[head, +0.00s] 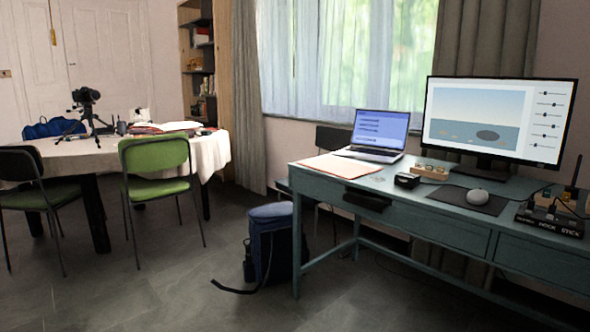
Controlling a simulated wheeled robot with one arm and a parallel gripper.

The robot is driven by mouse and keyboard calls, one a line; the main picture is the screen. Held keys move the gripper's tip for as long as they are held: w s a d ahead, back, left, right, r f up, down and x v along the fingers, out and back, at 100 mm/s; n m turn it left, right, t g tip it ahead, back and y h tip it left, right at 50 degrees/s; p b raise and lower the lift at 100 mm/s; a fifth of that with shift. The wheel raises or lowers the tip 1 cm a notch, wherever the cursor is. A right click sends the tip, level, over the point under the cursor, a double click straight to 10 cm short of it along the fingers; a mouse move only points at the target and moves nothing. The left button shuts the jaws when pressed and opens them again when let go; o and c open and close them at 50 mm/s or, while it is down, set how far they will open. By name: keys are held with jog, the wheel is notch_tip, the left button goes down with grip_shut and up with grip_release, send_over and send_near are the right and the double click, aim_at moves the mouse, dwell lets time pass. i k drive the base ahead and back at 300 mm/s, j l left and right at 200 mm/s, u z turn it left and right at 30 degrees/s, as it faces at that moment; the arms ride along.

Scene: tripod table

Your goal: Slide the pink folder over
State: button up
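A pale pink folder (341,166) lies flat on the near left part of the teal desk (450,225), close to the desk's left edge. Its far side is close to an open laptop (380,133); I cannot tell whether they touch. My gripper is not in the head view.
A blue backpack (270,240) is on the floor beside the desk. Chairs and a cloth-covered table (75,157) stand left. The front floor is clear.

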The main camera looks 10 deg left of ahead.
aim_at(344, 168)
jog(key=u, duration=0.25)
jog(key=i+j+z, duration=0.15)
jog(key=z, duration=0.2)
jog(key=i+j+z, duration=0.15)
jog(key=z, duration=0.2)
jog(key=i+j+z, duration=0.15)
jog(key=z, duration=0.2)
jog(key=j, duration=0.1)
